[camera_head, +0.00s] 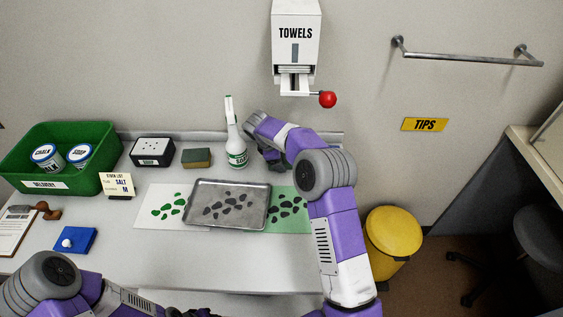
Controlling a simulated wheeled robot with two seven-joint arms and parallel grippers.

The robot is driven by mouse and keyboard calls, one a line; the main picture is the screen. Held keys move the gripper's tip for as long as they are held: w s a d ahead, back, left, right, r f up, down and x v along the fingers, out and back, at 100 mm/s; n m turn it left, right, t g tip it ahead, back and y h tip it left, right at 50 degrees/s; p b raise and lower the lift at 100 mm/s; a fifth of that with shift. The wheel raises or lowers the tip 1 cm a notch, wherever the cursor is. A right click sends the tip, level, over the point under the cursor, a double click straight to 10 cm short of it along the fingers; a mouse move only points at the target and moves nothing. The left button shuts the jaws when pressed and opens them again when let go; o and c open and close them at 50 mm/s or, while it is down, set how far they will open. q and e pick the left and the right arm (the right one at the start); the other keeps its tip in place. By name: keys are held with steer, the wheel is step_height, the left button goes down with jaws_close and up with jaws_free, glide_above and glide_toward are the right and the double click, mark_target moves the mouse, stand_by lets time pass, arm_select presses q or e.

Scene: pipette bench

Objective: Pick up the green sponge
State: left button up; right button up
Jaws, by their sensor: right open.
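The green sponge (197,158) is a small block with a dark green top and a tan front side. It lies at the back of the bench, between a black-and-white box and a spray bottle. My right gripper (272,158) is open, to the right of the spray bottle and apart from the sponge; its fingers are partly hidden by my own arm. My left arm comes in at the bottom left; its gripper end (200,311) is dark and mostly cut off by the bottom edge, so its jaws cannot be made out.
The spray bottle (236,140) stands between my right gripper and the sponge. The black-and-white box (152,151) is left of the sponge. A metal tray (190,218) lies in front. A green bin (22,157) with cans stands at left; a towel dispenser (296,50) hangs above.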

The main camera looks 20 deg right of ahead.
steer(key=c, duration=0.7)
steer(key=shift+r, duration=0.1)
